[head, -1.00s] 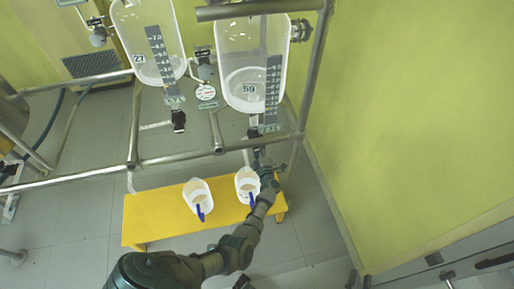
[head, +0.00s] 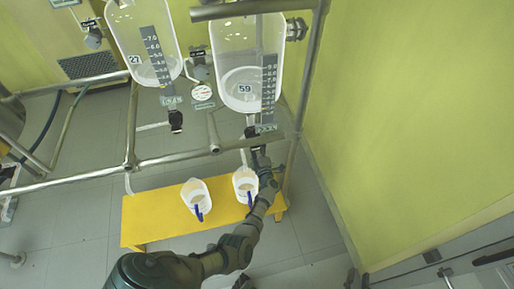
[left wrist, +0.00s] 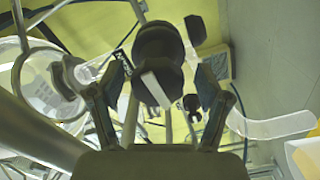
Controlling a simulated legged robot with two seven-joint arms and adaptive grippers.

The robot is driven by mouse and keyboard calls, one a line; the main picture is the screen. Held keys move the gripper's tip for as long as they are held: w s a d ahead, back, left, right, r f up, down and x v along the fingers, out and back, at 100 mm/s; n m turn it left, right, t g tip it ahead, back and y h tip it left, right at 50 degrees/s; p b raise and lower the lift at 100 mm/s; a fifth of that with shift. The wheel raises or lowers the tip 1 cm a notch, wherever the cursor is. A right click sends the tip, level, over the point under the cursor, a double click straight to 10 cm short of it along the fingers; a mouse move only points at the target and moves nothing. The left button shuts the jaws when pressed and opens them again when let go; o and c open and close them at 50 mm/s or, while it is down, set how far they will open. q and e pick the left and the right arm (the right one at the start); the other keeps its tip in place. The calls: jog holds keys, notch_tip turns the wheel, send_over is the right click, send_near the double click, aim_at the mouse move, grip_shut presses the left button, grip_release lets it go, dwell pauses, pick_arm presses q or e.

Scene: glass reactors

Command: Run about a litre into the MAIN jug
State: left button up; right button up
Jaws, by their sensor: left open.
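Two white jugs with blue handles stand on a yellow bench, a left jug (head: 195,190) and a right jug (head: 243,181); no jug name is readable. Glass vessel 59 (head: 231,62) hangs above the right jug and holds some pale liquid low down. My left gripper (left wrist: 158,80) is open, its fingers either side of a dark valve knob (left wrist: 160,45) with a pale tab. In the head view it sits at the outlet below vessel 59, mostly hidden by its own wrist. My right gripper (head: 243,283) seems to be the small dark part at the bottom edge.
Vessel 27 (head: 140,40), with its own outlet valve (head: 176,121), hangs to the left. A metal pipe rail (head: 185,157) crosses in front of the outlets. The green wall (head: 420,120) closes the right side. Bare bench (head: 145,220) shows left of the jugs.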

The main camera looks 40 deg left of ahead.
pick_arm(q)
jog(key=shift+s+d, duration=0.15)
jog(key=v, duration=0.7)
dwell(0.3)
